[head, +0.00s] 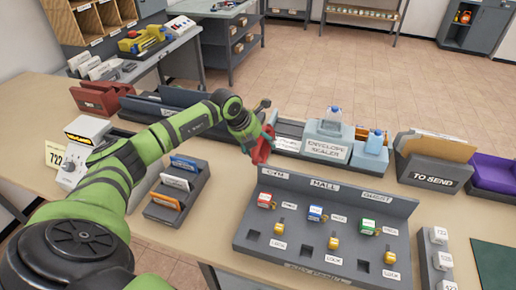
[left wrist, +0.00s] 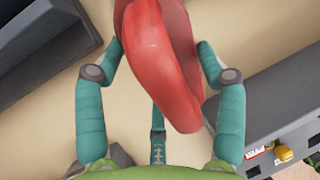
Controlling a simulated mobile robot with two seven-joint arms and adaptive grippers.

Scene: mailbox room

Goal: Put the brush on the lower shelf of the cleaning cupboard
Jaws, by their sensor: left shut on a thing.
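My left gripper (head: 262,138) is above the middle of the table and shut on a red thing, which I take to be the brush (head: 262,149). In the left wrist view the brush (left wrist: 165,60) is a smooth, curved red body between the teal fingers of the gripper (left wrist: 160,70); no bristles can be made out. A grey-blue cupboard (head: 489,30) with an open front stands far off at the top right, likely the cleaning cupboard. A small red and yellow item (head: 464,17) stands in it. Its lower part is small in view. My right gripper is not in view.
The table (head: 225,185) carries a grey lock panel (head: 320,262), a card rack (head: 178,190), an envelope sealer (head: 326,145) and a to-send box (head: 432,160). A workbench (head: 160,50) stands behind. The tiled floor (head: 350,75) beyond the table is clear.

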